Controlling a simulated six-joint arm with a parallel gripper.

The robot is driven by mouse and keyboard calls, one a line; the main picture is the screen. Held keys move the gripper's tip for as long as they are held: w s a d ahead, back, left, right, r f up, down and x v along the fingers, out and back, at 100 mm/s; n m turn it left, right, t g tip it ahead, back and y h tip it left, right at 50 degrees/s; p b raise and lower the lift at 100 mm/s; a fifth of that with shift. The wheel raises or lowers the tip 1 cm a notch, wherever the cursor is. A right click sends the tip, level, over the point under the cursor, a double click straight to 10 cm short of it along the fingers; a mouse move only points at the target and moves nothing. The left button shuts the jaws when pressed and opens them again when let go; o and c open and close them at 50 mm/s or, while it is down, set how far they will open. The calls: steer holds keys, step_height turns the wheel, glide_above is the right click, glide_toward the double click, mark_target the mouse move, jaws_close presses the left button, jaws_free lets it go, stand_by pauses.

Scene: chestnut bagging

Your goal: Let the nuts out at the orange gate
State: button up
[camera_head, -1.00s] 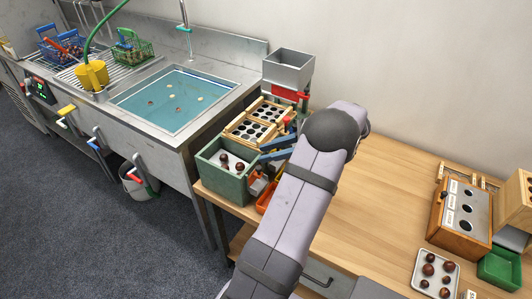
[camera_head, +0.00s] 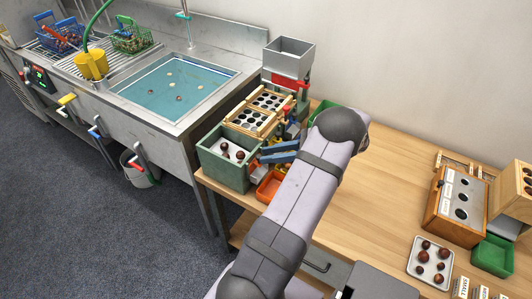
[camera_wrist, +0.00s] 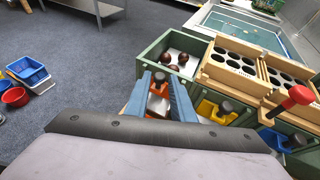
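The orange gate (camera_wrist: 157,104) with its dark knob shows in the wrist view, on the front of a green bin (camera_wrist: 151,56). Several brown nuts lie on the bin's pale floor; the bin also shows in the head view (camera_head: 209,170). My gripper (camera_wrist: 165,80) is open, its two blue fingers on either side of the orange gate in the picture. I cannot tell whether they touch it. An orange tray (camera_head: 268,187) sits below the bin's front in the head view. My arm hides part of this area.
Wooden racks with round holes (camera_wrist: 233,64) stand beside the bin. A yellow gate (camera_wrist: 215,112) and a red handle (camera_wrist: 297,97) are right of the fingers. A grey hopper (camera_head: 289,65) stands behind. The sink (camera_head: 176,88) is left. A tray of nuts (camera_head: 413,268) lies at right.

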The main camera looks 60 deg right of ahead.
steer(key=shift+x, duration=0.95)
jaws_close()
steer(key=shift+r+p, duration=1.35)
steer(key=shift+r, duration=0.5)
jaws_free()
steer(key=shift+s, duration=0.15)
